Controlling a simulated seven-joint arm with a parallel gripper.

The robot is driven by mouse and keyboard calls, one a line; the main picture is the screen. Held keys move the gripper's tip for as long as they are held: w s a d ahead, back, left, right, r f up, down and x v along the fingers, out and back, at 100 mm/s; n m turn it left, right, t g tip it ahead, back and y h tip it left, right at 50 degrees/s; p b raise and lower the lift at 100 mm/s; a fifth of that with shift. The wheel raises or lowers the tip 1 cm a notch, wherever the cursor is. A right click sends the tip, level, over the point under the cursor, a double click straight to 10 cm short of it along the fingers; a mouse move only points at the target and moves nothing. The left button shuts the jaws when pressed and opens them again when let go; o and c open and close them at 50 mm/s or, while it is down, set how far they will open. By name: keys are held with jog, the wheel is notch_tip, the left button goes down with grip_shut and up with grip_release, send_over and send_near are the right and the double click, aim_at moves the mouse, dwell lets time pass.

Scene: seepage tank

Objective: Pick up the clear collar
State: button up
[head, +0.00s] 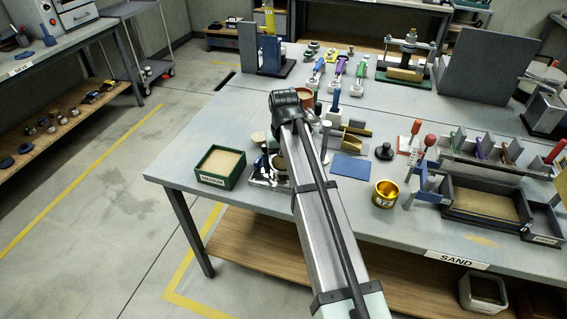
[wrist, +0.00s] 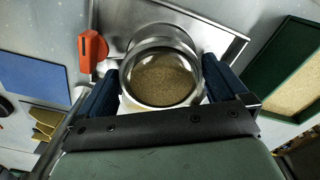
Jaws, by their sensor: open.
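The clear collar (wrist: 160,48) is a see-through round ring with a bright rim, seen from above in the wrist view. Brown grainy material shows inside its ring. It stands on a shiny metal plate (wrist: 222,42). My gripper (wrist: 160,72) is open, with one dark blue finger pad on each side of the collar. No clear gap shows between the pads and the collar's sides, so I cannot tell whether they touch. In the head view my arm covers most of the collar, and the metal plate (head: 262,183) shows only in part.
An orange part (wrist: 92,48) stands close beside the collar. A green sand-filled box (head: 198,178) is to the left of my arm in the head view. A blue mat (head: 350,167), a black knob (head: 384,151) and a brass cup (head: 385,195) are to the right.

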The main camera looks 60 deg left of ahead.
jog(key=shift+f, duration=0.25)
jog(key=c, duration=0.7)
jog(key=shift+r, duration=0.1)
jog(key=shift+c, duration=0.2)
